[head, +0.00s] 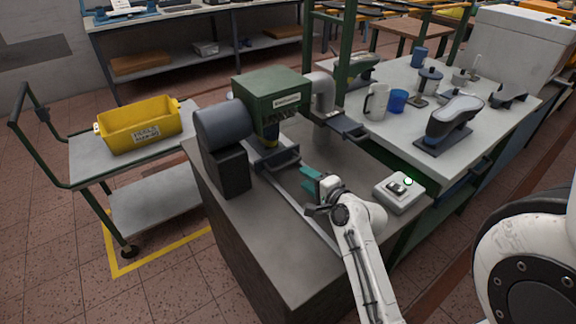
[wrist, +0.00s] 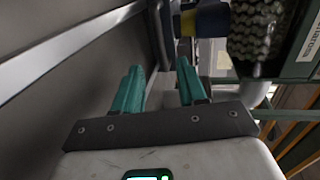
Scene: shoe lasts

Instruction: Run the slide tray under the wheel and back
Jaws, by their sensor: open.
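The slide tray (head: 278,158) is a dark shallow piece at the near end under the green machine (head: 270,88), on a pale rail along the bench. The wheel shows in the wrist view as a rough, textured dark cylinder (wrist: 257,30); in the head view the machine's housing mostly hides it. My gripper (head: 308,177) is low over the bench, just right of and nearer than the tray. Its teal fingers stand apart with nothing between them, also in the wrist view (wrist: 158,80). A dark upright edge shows beyond the fingers; I cannot tell if it is the tray's.
A grey motor (head: 222,125) stands left of the machine. A control box (head: 399,191) with a lit green lamp is right of my gripper. The white table (head: 460,90) behind holds a shoe last (head: 452,118), mugs and tools. A yellow bin (head: 140,126) sits on a trolley at left.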

